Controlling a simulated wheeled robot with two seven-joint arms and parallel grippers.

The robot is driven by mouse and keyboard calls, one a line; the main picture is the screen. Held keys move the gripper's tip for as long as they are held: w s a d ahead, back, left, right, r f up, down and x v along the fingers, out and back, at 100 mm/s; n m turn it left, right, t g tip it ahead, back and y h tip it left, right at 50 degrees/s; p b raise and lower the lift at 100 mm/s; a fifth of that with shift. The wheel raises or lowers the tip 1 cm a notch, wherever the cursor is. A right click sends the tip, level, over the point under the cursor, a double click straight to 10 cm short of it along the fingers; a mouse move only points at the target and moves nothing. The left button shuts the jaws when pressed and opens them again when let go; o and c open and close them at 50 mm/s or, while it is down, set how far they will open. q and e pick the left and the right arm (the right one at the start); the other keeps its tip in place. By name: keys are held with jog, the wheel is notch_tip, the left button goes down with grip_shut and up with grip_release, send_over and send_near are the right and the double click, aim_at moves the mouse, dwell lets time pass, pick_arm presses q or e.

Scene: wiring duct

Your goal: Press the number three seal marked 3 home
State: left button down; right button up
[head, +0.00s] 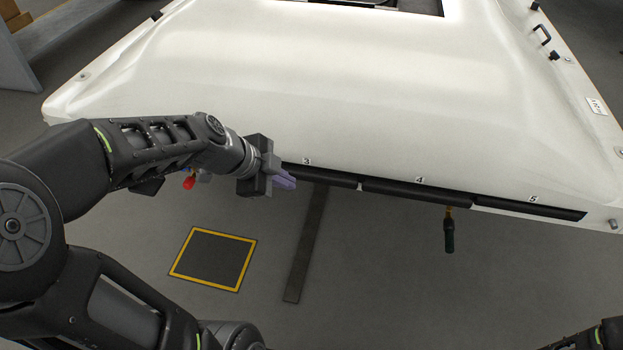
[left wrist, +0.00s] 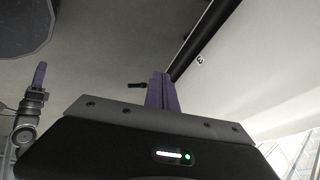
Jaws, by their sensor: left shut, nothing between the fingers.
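The number three seal (head: 327,177) is a black strip along the lower front edge of the white body, under the printed 3. Its left end is hidden behind my left gripper (head: 287,181). That gripper is shut and empty, its purple fingers at the strip's left end; I cannot tell whether they touch it. In the left wrist view, the shut purple fingers (left wrist: 162,90) stand beside the black strip (left wrist: 198,42), with the mark 3 to its right. My right gripper (left wrist: 40,75) shows small at the left of that view; whether its fingers are apart is unclear.
The strips marked 4 (head: 418,191) and 5 (head: 530,208) continue along the edge to the right. A red-tipped item (head: 189,183) shows below my left forearm.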

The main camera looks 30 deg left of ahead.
pick_arm(q)
jog(key=b, duration=0.2)
send_near(320, 184)
notch_tip(320, 184, down, 4)
jog(key=s+d, duration=0.1)
jog(key=d, duration=0.2)
jog(key=w, duration=0.1)
jog(key=w+a+p, duration=0.1)
jog(key=w, duration=0.1)
jog(key=shift+a+r+p, duration=0.15)
jog(key=shift+a+p, duration=0.05)
jog(key=shift+p, duration=0.1)
jog(key=shift+w+a, duration=0.15)
jog(key=shift+w, duration=0.25)
